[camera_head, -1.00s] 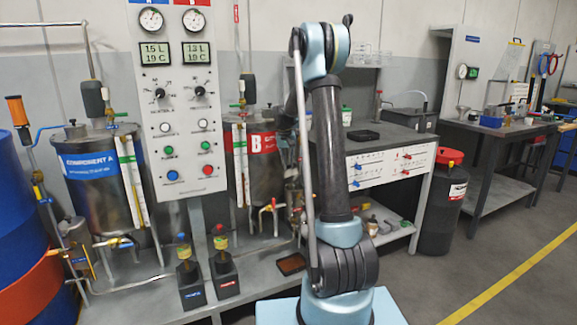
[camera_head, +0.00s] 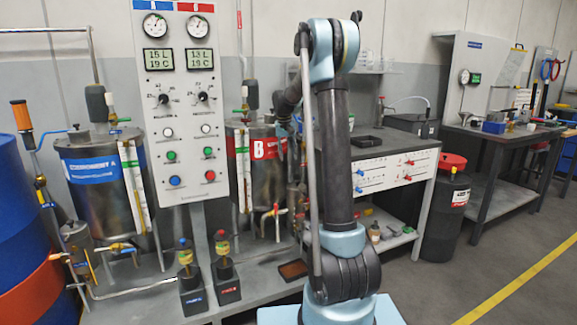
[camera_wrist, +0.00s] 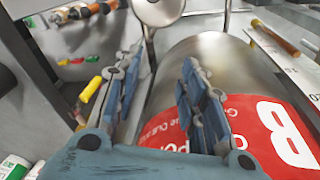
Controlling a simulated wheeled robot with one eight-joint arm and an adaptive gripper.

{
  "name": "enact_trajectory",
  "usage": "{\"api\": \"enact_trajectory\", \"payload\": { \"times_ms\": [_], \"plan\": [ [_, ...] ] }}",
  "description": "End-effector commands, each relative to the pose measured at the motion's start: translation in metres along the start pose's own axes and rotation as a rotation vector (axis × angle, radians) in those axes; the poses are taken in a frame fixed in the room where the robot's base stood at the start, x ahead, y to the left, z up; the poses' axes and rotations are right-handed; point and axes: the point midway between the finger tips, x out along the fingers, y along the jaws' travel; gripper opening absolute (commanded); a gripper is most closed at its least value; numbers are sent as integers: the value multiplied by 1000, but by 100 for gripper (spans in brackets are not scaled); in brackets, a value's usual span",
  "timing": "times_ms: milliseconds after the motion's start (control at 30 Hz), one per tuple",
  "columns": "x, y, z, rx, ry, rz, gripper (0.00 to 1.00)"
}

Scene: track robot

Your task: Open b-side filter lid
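The B tank, a steel cylinder with a red label (camera_head: 265,148), stands behind my arm in the head view. Its red label with a white B (camera_wrist: 285,130) fills the lower right of the wrist view. My gripper (camera_wrist: 160,62) is open, with its two blue-grey fingers apart and nothing visibly held between them. It is close to the tank's side. A round metal piece (camera_wrist: 158,10) on a rod sits beyond the fingertips at the top edge; I cannot tell whether it is the filter lid. In the head view my arm mostly hides the gripper and the B-side filter area.
The control panel (camera_head: 180,100) and the A tank (camera_head: 95,205) stand to the left. Two small valves with red (camera_head: 222,250) and blue tops (camera_head: 187,262) are on the low bench. A workbench (camera_head: 400,155) and a red-lidded drum (camera_head: 450,205) are to the right.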

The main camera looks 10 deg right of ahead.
Motion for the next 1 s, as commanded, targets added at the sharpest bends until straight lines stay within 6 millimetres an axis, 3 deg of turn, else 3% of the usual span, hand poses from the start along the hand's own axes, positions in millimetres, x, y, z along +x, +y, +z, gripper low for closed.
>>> {"api": "enact_trajectory", "payload": {
  "times_ms": [233,733,867,1000],
  "plan": [
    [-29,0,0,-1,0,-1,38],
    [-36,1,3,0,0,-1,38],
    [-43,6,20,-2,1,-5,38],
    [-56,16,57,-6,4,-13,38]
  ]
}}
